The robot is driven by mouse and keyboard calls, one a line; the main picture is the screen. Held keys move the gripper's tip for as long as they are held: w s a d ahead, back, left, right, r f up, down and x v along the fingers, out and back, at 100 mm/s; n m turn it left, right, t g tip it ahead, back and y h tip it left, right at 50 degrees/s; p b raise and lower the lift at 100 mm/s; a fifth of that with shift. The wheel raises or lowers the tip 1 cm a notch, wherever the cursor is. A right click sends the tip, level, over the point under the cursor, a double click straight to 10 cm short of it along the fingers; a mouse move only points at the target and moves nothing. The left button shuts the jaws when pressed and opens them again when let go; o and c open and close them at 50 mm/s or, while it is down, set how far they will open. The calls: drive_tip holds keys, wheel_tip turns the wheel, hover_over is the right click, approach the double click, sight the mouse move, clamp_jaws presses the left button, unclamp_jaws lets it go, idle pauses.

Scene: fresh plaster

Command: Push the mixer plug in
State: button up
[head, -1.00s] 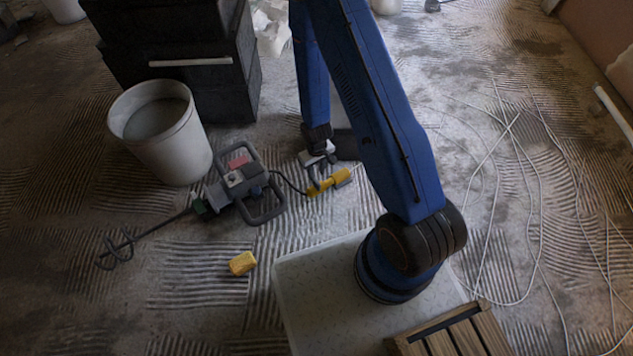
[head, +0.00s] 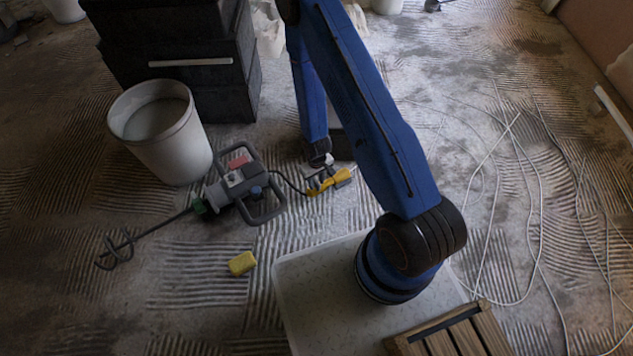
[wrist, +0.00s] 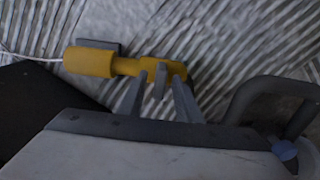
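The yellow mixer plug (head: 315,191) lies on the ribbed floor at the end of the mixer's dark cable. A larger yellow socket piece (head: 342,176) lies in line with it, on its right. In the wrist view the socket (wrist: 88,62) is at left with a white cable; a narrower yellow neck joins it to the plug (wrist: 178,70). My gripper (wrist: 160,80) is down at the plug, its grey fingers spaced apart and overlapping it. Whether they grip it is unclear. The grey mixer (head: 237,182) lies to the left, its handle also in the wrist view (wrist: 262,88).
A white bucket (head: 180,145) and stacked black boxes (head: 190,95) stand behind the mixer. A yellow sponge-like block (head: 242,263) lies in front. Loose pale cables (head: 485,165) spread over the floor at right. A slatted wooden crate (head: 460,335) is at the near edge.

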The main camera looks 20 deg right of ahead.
clamp_jaws()
drive_tip(key=shift+d, duration=0.1)
drive_tip(key=d, duration=0.2)
drive_tip(key=w+d, duration=0.1)
drive_tip(key=d, duration=0.1)
drive_tip(key=shift+w+d, duration=0.1)
drive_tip(key=shift+d, duration=0.1)
unclamp_jaws()
drive_tip(key=shift+d, duration=0.15)
drive_tip(key=shift+r, duration=0.15)
